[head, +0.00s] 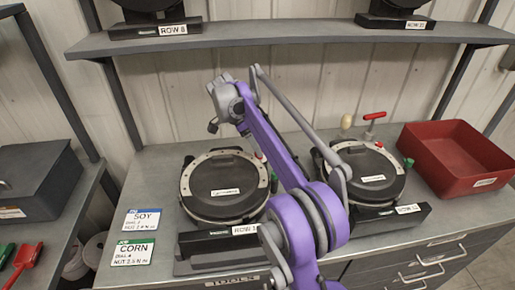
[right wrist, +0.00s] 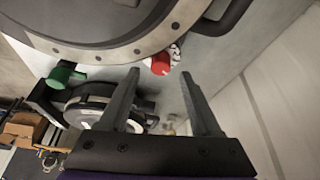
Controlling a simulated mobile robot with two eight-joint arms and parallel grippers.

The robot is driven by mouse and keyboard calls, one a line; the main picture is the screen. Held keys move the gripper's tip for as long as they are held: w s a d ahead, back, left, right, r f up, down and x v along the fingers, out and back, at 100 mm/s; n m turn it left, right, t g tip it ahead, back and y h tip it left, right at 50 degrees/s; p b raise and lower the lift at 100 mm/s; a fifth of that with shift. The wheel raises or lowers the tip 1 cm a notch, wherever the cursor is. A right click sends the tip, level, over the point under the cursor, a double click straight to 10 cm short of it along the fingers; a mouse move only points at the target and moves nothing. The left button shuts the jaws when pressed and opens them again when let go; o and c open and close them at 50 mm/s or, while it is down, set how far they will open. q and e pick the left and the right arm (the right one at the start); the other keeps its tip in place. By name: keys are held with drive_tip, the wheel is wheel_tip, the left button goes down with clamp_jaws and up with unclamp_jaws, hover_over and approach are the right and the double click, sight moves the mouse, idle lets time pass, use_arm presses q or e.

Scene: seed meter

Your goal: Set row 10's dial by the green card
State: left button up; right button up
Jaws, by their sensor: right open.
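The green card (head: 133,252) reads "CORN, DIAL 4" with a smaller line below, and lies at the bench's front left. A round seed meter (head: 225,185) with a black lid and pale rim stands right of it. Its base label (head: 244,229) starts "ROW 1"; my arm hides the rest. A red knob (head: 258,156) and a green knob (head: 274,178) sit at its right side. My right gripper (head: 214,125) is above the back of this meter. In the right wrist view it is open and empty, with a red knob (right wrist: 161,63) beyond the fingertips. My left gripper is out of view.
A blue SOY card (head: 142,219) lies behind the green one. A second meter (head: 368,177) and a red bin (head: 455,158) stand to the right. A red T-handle (head: 374,116) stands behind. A shelf (head: 290,36) with more meters crosses above.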

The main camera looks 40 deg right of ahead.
drive_tip(key=p+v, duration=0.1)
drive_tip(key=v, duration=0.7)
idle(0.4)
